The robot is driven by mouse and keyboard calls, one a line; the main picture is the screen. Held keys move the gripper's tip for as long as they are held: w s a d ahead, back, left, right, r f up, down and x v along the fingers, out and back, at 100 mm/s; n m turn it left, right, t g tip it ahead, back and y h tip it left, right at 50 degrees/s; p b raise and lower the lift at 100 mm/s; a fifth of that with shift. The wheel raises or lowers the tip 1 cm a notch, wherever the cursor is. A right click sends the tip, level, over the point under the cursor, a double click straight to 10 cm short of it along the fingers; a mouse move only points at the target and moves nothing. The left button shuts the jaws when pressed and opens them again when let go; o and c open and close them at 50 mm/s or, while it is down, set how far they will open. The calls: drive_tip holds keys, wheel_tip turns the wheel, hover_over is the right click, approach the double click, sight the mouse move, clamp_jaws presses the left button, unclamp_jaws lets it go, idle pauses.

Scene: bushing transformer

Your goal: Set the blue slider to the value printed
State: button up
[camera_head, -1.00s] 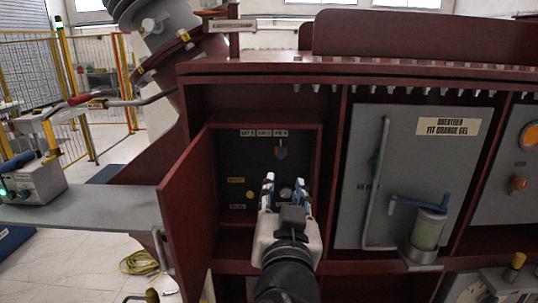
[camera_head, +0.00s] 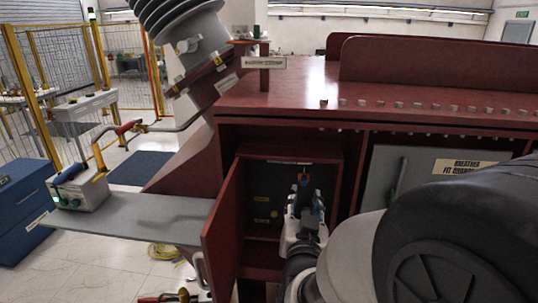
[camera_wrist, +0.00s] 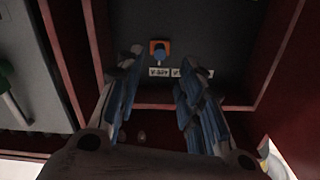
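A small blue knob on an orange plate, which looks like the blue slider (camera_wrist: 159,53), is on the dark back panel of the open red cabinet. White printed labels (camera_wrist: 180,72) sit beside it, inverted in the wrist view; I cannot read their values surely. My gripper (camera_wrist: 160,80) is open, its two blue-padded fingers apart and nothing visible between them. The slider shows just past the fingertips, near the left one, without clear contact. In the head view my gripper (camera_head: 307,192) reaches into the cabinet and hides most of the slider; an orange bit shows above it.
The red cabinet door (camera_head: 222,230) stands open on the left, and the cabinet walls are close around my gripper. A grey shelf (camera_head: 135,215) extends left. A grey panel (camera_head: 385,170) is to the right, partly hidden by my arm.

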sight(304, 184)
drive_tip(key=w, duration=0.2)
drive_tip(key=w+d, duration=0.1)
drive_tip(key=w, duration=0.5)
drive_tip(key=shift+d, duration=0.3)
clamp_jaws()
